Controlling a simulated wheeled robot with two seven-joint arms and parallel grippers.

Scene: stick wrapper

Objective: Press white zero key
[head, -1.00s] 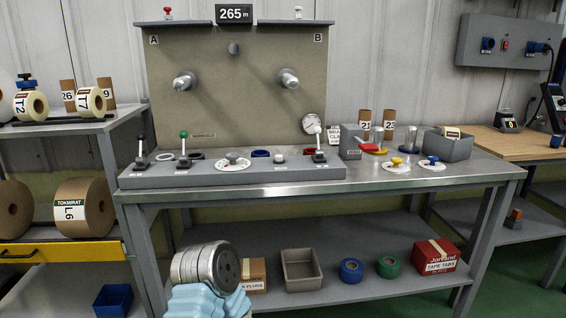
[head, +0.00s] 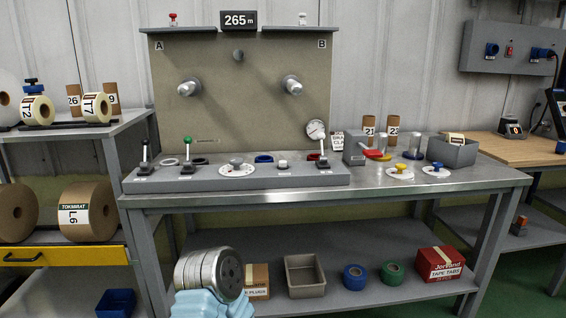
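A small white-topped key (head: 302,19) stands on the right end of the top ledge, to the right of the 265 m display (head: 239,20). A small white button (head: 282,164) also sits on the grey console (head: 240,179), right of the white dial. The frames do not show a label telling which is the zero key. No gripper fingers show in the head view. Only a grey and light-blue part of my own arm shows at the bottom, in front of the lower shelf, well below the console and ledge.
A red-topped key (head: 173,19) stands on the ledge's left end. The console carries levers, including one with a green knob (head: 188,140). Two spindles (head: 291,86) stick out from the back panel. The bench's front strip (head: 400,190) is clear.

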